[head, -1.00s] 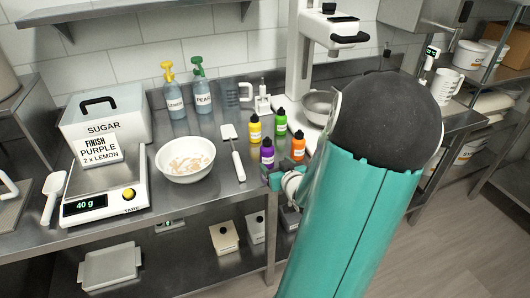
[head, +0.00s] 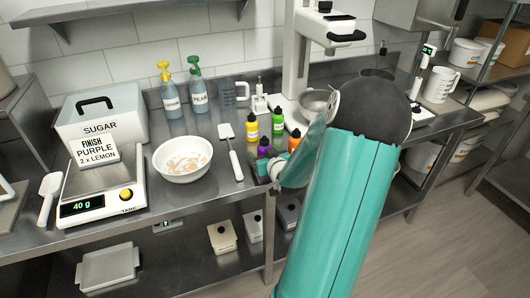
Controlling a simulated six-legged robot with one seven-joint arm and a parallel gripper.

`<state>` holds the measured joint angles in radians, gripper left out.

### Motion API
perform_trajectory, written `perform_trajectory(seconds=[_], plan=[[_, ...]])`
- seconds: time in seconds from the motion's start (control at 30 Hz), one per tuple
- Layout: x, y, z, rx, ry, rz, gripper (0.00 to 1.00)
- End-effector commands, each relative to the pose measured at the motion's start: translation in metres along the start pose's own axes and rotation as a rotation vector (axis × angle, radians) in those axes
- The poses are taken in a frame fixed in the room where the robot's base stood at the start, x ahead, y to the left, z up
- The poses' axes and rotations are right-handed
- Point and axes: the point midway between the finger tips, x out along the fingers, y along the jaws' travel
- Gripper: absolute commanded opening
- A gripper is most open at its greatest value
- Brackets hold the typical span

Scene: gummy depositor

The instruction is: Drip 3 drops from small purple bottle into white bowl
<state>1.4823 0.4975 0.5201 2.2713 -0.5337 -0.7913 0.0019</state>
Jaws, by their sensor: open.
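The small purple bottle (head: 263,153) with a black cap stands upright on the steel counter, right of the white spatula. My gripper (head: 267,166) is open at the purple bottle, its teal fingers covering part of the bottle's lower body. Whether the fingers touch it cannot be told. The white bowl (head: 168,173) sits left of the spatula, with a pale beige mixture inside. My teal arm hides the counter to the right of the gripper.
Yellow (head: 252,130), green (head: 278,124) and orange (head: 294,142) bottles stand close behind and beside the purple one. A white spatula (head: 235,163) lies between bowl and bottles. A scale (head: 101,196) reading 40 g is at left.

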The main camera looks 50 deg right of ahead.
Motion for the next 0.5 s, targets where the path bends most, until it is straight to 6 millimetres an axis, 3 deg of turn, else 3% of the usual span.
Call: perform_trajectory(seconds=[0.13,0.4,0.5], plan=[[-0.0002,0.0,0.0,0.0,0.0,0.0,0.67],[-0.0003,-0.0001,0.0,0.0,0.0,0.0,0.16],[-0.0006,0.0,-0.0015,-0.001,0.001,0.0,0.15]])
